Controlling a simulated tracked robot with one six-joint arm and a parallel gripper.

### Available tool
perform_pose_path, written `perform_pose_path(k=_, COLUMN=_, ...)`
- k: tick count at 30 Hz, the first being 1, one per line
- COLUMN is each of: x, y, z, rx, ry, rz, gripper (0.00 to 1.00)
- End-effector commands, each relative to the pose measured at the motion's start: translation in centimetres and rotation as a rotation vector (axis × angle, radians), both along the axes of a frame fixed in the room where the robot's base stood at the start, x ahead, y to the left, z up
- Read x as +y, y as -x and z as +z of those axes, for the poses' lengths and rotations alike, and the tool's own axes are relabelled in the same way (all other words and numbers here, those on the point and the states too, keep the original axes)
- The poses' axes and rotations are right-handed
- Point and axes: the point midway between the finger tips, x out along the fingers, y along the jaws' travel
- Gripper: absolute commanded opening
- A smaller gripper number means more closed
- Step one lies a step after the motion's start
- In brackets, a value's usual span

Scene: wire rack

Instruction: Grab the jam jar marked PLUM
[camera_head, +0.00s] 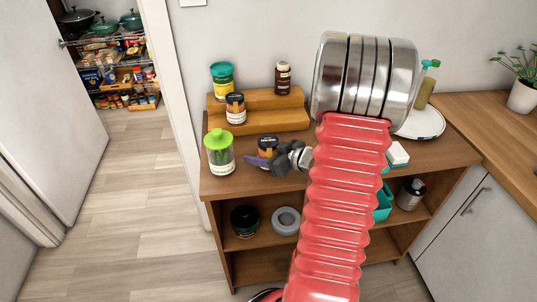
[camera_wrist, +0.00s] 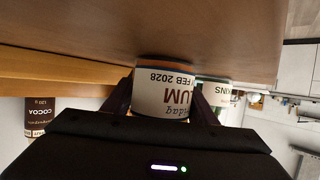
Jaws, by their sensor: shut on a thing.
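The jam jar marked PLUM has a white label and shows upside down in the wrist view (camera_wrist: 164,92), where "LUM" and "FEB 2028" can be read. In the head view the jar (camera_head: 268,142) has a dark lid and is at the cabinet top, in front of the wooden step. My gripper (camera_head: 271,160) is shut on this jar. In the wrist view my gripper (camera_wrist: 165,105) has one dark finger on each side of it. I cannot tell if the jar touches the surface.
Another jar (camera_head: 235,108) stands on the step (camera_head: 285,120), with a yellow jar (camera_head: 222,80) and a brown bottle (camera_head: 283,79) behind. A green-lidded jar (camera_head: 219,153) stands at left. My red arm hides the cabinet's middle right.

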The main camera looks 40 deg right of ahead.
Motion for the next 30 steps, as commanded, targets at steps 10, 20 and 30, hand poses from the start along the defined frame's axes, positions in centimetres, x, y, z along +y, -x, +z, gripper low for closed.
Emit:
perform_pose_path(k=10, x=0.0, y=0.0, z=0.1, rx=-0.002, ry=0.001, rz=-0.001, gripper=0.14)
perform_pose_path(k=20, x=-0.2, y=0.0, z=1.4, rx=-0.005, ry=0.003, rz=-0.002, gripper=0.14)
perform_pose_path(k=30, x=-0.2, y=0.0, z=5.9, rx=-0.005, ry=0.006, rz=-0.002, gripper=0.14)
